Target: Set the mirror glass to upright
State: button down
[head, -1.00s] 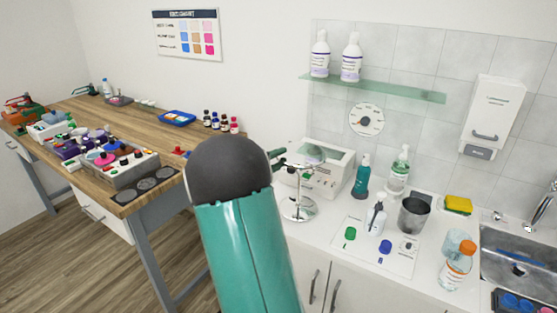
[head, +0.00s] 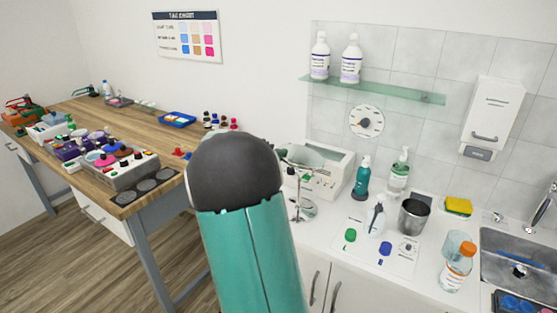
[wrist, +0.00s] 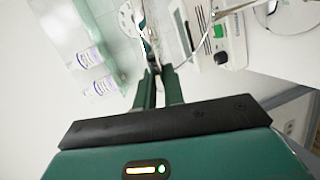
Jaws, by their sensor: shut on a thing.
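The mirror stands on the white counter, with its round base (head: 304,209) and thin stem in the head view. In the wrist view a thin curved arm of the mirror runs past my fingertips, and the round base (wrist: 296,12) is at the top right. My gripper (wrist: 153,68) is shut on the edge of the mirror glass, seen nearly edge-on there. In the head view my arm hides most of the gripper; a dark fingertip (head: 281,153) shows at the glass's left edge.
A white box device (head: 325,182) stands close behind the mirror. A teal pump bottle (head: 361,180), a clear pump bottle (head: 398,172) and a metal cup (head: 413,216) stand to its right. A glass shelf (head: 380,90) with two bottles hangs above.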

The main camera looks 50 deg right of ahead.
aim_at(301, 155)
jog(key=r+y, duration=0.1)
jog(key=r+m+t+y, duration=0.1)
jog(key=d+r+y, duration=0.1)
jog(key=shift+s+d+y, duration=0.1)
jog(key=shift+s+y, duration=0.25)
jog(key=shift+y, duration=0.05)
jog(key=r+t+y, duration=0.1)
jog(key=s+d+m+y, duration=0.1)
jog(key=y, duration=0.1)
jog(key=shift+d+r+t, duration=0.3)
jog(key=shift+r+t, duration=0.1)
jog(key=d+y, duration=0.1)
jog(key=s+r+m+t+y, duration=0.1)
jog(key=y, duration=0.1)
jog(key=shift+s+d+t, duration=0.1)
jog(key=shift+d+t, duration=0.2)
jog(key=shift+d, duration=0.1)
jog(key=shift+s+d+m+t+y, duration=0.15)
jog(key=shift+s+d+t+y, duration=0.2)
jog(key=shift+y, duration=0.4)
jog(key=shift+s+d+m+t+y, duration=0.2)
jog(key=shift+d+t+y, duration=0.25)
jog(key=shift+y, duration=0.3)
jog(key=c, duration=1.5)
grip_release()
jog(key=shift+r, duration=0.1)
